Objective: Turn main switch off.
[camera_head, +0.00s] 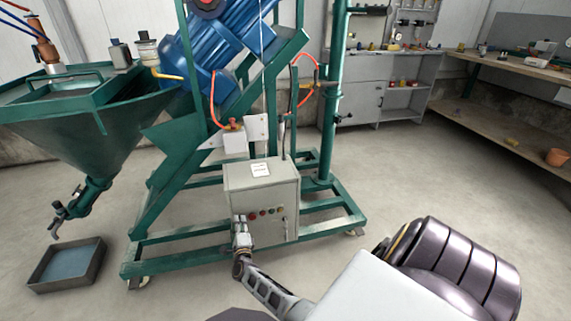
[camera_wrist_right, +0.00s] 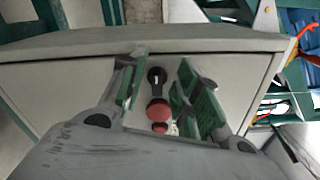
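The grey control box (camera_head: 262,205) is mounted on the green machine frame, with a row of small coloured buttons (camera_head: 265,212) on its front. My right gripper (camera_head: 241,226) is at the left end of that row. In the right wrist view the black rotary switch (camera_wrist_right: 157,76) shows a light mark on its knob. A red button (camera_wrist_right: 158,111) sits just below it, with another red one partly hidden further down. The right gripper (camera_wrist_right: 158,72) is open, its green-padded fingers on either side of the switch; contact cannot be told. My left gripper is not in view.
The green frame (camera_head: 160,255) surrounds the box, with a blue motor (camera_head: 205,60) above and a hopper (camera_head: 85,110) at left. A tray (camera_head: 68,265) lies on the floor. A workbench (camera_head: 520,70) stands far right. The floor between is clear.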

